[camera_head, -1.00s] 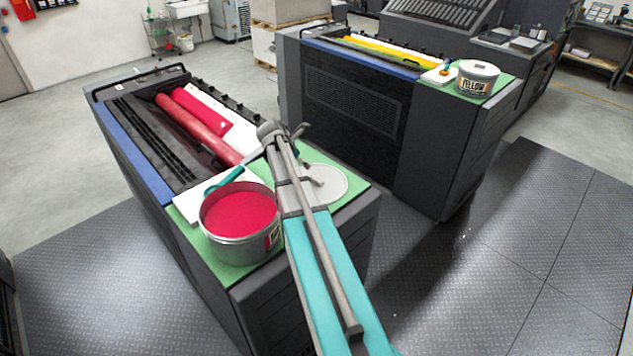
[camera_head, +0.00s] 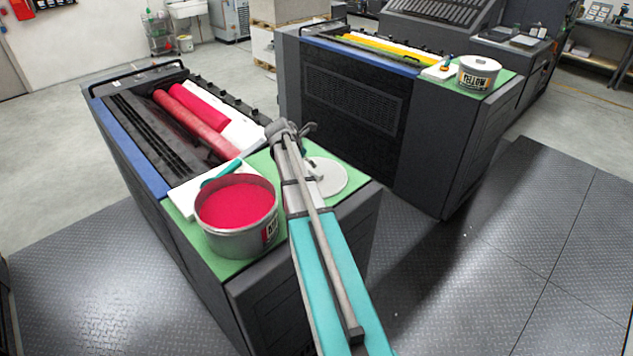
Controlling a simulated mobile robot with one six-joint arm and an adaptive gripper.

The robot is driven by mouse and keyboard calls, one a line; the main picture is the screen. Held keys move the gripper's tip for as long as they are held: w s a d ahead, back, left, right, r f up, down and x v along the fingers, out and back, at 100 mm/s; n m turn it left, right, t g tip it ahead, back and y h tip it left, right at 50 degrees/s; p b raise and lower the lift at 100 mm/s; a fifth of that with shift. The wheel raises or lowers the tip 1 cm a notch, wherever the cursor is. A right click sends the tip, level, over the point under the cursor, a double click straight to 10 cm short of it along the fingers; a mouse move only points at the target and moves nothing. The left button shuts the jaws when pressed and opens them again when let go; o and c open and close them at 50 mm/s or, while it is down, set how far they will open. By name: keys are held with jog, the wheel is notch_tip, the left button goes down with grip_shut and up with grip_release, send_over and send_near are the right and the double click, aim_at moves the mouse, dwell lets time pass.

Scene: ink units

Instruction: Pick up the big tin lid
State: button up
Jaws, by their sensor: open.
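The big tin lid (camera_head: 331,176) is a flat pale grey disc lying on the green mat (camera_head: 262,161) on top of the near ink unit. My arm crosses in front of its left part and hides it. My gripper (camera_head: 291,130) is open and empty, at the far end of my arm. In the picture it shows up and left of the lid, apart from it. How high it is above the mat I cannot tell. The big open tin (camera_head: 244,243) of red ink stands on the mat, left of my arm.
A teal-handled spatula (camera_head: 222,174) lies on a white pad (camera_head: 184,203) behind the tin. Red rollers (camera_head: 196,122) lie in the unit beyond. A second unit carries a closed yellow-ink tin (camera_head: 478,73) at the upper right. The chequer-plate floor on the right is clear.

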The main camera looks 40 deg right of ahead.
aim_at(315, 172)
jog(key=shift+b+x, duration=1.2)
jog(key=shift+x, duration=0.55)
jog(key=shift+f, duration=0.1)
jog(key=b+x, duration=0.2)
jog(key=x, duration=0.1)
jog(key=shift+s+a+f+b, duration=0.1)
jog(key=shift+s+a+b, duration=0.05)
jog(key=shift+b, duration=0.25)
jog(key=shift+b+x, duration=0.85)
jog(key=shift+x, duration=0.2)
jog(key=shift+c, duration=0.3)
jog(key=c, duration=0.9)
